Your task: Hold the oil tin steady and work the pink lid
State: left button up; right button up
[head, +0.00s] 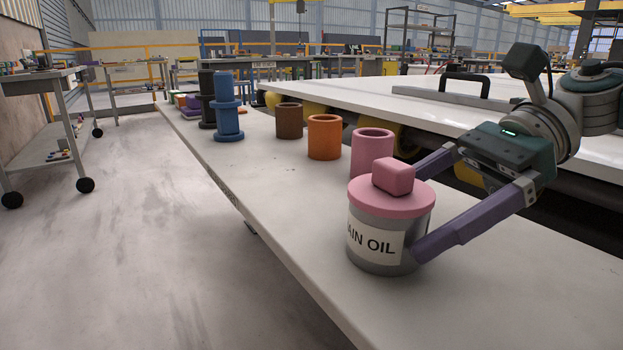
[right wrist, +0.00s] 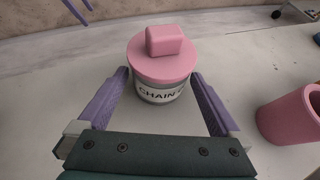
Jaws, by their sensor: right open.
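The oil tin (head: 382,258) is a grey metal can with a white label, upright near the slab's front edge. The pink lid (head: 415,197), with a block-shaped knob, sits level on top. In the right wrist view, the tin (right wrist: 160,95) and the lid (right wrist: 160,66) are straight ahead. My right gripper (head: 418,212) is open, its purple fingers at either side of the tin; whether they touch it is unclear. It also shows in the wrist view (right wrist: 160,76). Purple fingertips of my left gripper (right wrist: 80,10) show at that view's upper left, apart from the tin.
A pink cup (head: 372,150) stands just behind the tin. Farther along the slab are an orange cup (head: 324,137), a brown cup (head: 289,121) and a blue spool (head: 227,108). The slab's left edge (head: 285,258) drops to open floor.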

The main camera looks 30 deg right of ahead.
jog(key=shift+x, duration=1)
jog(key=shift+c, duration=0.2)
jog(key=c, duration=1.5)
grip_shut()
jog(key=o, duration=1.5)
grip_release()
jog(key=shift+o, duration=0.2)
